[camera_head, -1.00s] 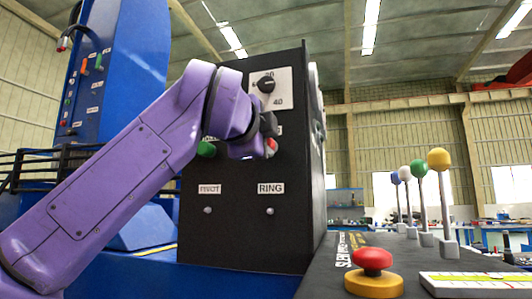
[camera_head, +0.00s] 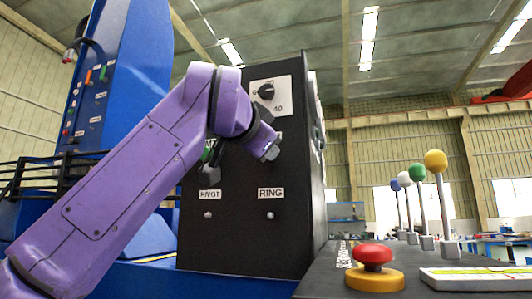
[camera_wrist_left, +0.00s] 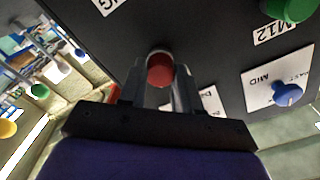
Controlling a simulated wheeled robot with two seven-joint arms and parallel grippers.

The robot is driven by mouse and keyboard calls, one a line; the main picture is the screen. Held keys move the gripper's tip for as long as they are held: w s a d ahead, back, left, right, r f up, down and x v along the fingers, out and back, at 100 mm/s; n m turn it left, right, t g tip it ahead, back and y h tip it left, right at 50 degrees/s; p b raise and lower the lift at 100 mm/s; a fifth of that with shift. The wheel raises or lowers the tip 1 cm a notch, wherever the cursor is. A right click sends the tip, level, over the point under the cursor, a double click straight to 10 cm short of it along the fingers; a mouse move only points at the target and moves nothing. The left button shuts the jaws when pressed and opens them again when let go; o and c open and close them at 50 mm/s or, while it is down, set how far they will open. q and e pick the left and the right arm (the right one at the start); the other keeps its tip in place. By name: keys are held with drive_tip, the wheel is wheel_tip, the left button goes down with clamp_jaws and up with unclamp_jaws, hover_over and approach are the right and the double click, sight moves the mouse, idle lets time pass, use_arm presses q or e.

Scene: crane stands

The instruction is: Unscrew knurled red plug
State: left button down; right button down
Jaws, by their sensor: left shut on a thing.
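The knurled red plug (camera_wrist_left: 160,70) shows in the left wrist view, in front of the black panel (camera_wrist_left: 215,60). My left gripper (camera_wrist_left: 160,80) is shut on it, with one finger on each side. I cannot tell how far the plug is seated in the panel. In the head view the plug and the fingertips are hidden behind my purple wrist, above the RING label (camera_head: 271,193). My right gripper is in neither view.
A green plug (camera_wrist_left: 290,8) is on the panel near the M12 label. A dial knob (camera_head: 267,91) sits above my wrist, and a blue knob (camera_wrist_left: 288,94) is on a MID plate. A red emergency button (camera_head: 372,254) and several ball-topped levers (camera_head: 436,160) stand at right.

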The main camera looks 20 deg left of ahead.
use_arm(q)
drive_tip(key=n, duration=0.3)
drive_tip(key=shift+d+f, duration=0.1)
drive_tip(key=c, duration=0.7)
unclamp_jaws()
drive_tip(key=shift+s, duration=0.1)
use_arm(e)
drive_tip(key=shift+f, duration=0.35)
use_arm(q)
drive_tip(key=shift+c, duration=0.8)
